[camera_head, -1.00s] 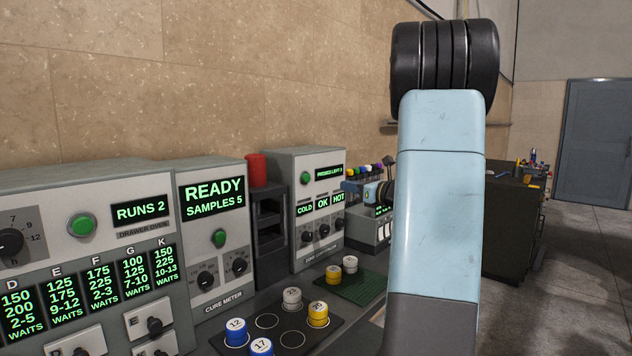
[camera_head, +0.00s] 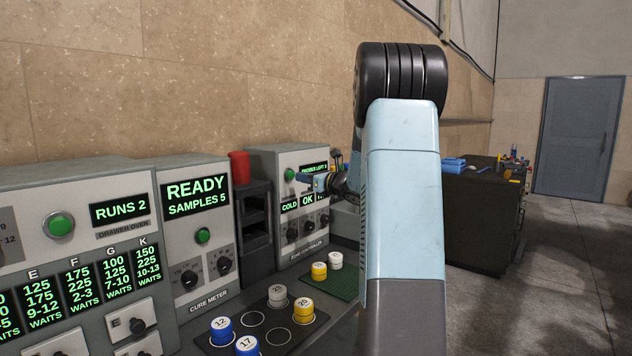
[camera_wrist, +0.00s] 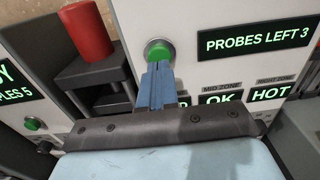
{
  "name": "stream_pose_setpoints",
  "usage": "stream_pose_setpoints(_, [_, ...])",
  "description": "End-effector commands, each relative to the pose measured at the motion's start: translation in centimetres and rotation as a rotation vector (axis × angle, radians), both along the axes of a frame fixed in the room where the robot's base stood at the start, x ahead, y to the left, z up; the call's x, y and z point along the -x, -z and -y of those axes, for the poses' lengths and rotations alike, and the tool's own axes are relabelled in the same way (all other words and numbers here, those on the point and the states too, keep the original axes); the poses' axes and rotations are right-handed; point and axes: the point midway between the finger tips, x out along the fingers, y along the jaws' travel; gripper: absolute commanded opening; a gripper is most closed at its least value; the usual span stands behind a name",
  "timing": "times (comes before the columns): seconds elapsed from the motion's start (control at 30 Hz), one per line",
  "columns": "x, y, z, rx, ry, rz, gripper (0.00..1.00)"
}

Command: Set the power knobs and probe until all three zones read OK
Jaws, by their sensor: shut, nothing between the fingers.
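The zone controller (camera_head: 290,161) stands at the middle of the head view. Its displays read COLD, OK and, in the wrist view, HOT (camera_wrist: 270,93); a display above them reads PROBES LEFT 3 (camera_wrist: 254,39). Three power knobs (camera_head: 308,229) sit below the zone displays. A green button (camera_wrist: 158,50) is on the panel's upper left. My gripper (camera_wrist: 157,68) is shut and empty, with its blue fingertips at the button's lower edge in the wrist view. Whether they touch it I cannot tell. In the head view my gripper (camera_head: 316,182) hides part of the panel.
The cure meter (camera_head: 198,235) reads READY, SAMPLES 5. A dark rack (camera_head: 253,215) with a red cylinder (camera_head: 239,167) stands between it and the controller. Numbered pucks, including a yellow one (camera_head: 303,310), sit on a tray in front. A dark cabinet (camera_head: 478,215) stands at right.

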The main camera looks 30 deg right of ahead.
Motion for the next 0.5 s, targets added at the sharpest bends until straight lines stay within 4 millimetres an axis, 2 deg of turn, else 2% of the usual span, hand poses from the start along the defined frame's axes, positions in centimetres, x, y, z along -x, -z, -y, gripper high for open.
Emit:
stream_pose_setpoints(0.2, [-1.8, 0.0, -0.7, 0.000, 0.000, 0.001, 0.00])
stream_pose_setpoints(0.5, [-2.1, 0.0, -0.7, 0.000, 0.001, 0.000, 0.00])
